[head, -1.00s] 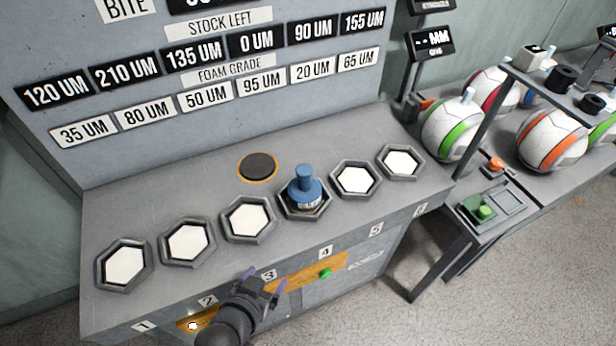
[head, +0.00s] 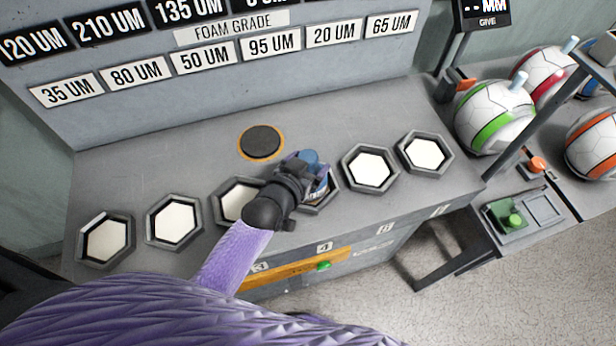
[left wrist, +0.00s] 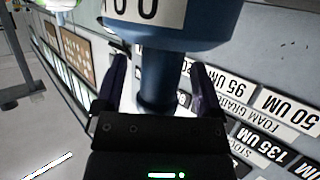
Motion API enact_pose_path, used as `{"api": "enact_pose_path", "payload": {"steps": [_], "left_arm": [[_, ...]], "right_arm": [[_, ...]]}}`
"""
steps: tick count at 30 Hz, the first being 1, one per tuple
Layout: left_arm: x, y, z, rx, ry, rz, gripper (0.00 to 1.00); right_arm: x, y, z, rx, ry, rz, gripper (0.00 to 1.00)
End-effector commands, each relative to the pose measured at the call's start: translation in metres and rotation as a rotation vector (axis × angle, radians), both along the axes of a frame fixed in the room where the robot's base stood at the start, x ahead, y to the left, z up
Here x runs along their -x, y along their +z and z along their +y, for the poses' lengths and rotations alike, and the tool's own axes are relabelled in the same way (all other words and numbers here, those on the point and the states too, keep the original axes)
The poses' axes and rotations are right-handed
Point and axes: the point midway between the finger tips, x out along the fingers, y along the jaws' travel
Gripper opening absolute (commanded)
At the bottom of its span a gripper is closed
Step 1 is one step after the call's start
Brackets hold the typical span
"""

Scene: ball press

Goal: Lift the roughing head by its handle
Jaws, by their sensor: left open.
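The blue roughing head (head: 311,158) sits in the fourth hexagonal socket from the left, mostly hidden behind my left gripper (head: 298,170) in the head view. In the left wrist view its wide blue body (left wrist: 180,25) with a white label is at the top, and its narrower blue handle (left wrist: 160,92) stands between the two fingers of my left gripper (left wrist: 158,78). The fingers are open, one on each side of the handle, with a visible gap on the sides. My right gripper is not in view.
Hexagonal sockets with white faces, such as this one (head: 369,170), line the grey bench (head: 130,185) on both sides. A dark round pad (head: 262,141) lies behind. A panel with grade labels (head: 270,45) rises at the back. Balls (head: 494,118) stand at the right.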

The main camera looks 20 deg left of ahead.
Motion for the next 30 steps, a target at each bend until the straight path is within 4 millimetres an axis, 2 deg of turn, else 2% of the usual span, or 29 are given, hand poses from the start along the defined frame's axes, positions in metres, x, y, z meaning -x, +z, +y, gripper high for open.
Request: {"api": "enact_pose_path", "payload": {"steps": [3, 15, 16, 30], "left_arm": [[0.0004, 0.0008, 0.0001, 0.0, 0.0, 0.0, 0.88], [0.0007, 0.0007, 0.0003, 0.0, 0.0, 0.0, 0.03], [0.0007, 0.0007, 0.0003, 0.0, 0.0, 0.0, 0.0], [0.0008, 0.0006, 0.0004, 0.0, 0.0, 0.001, 0.0]], "right_arm": [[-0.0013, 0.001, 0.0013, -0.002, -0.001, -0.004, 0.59], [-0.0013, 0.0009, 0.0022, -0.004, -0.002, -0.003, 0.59], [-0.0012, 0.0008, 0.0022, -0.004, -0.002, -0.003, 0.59], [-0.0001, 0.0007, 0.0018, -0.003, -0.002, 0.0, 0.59]]}}
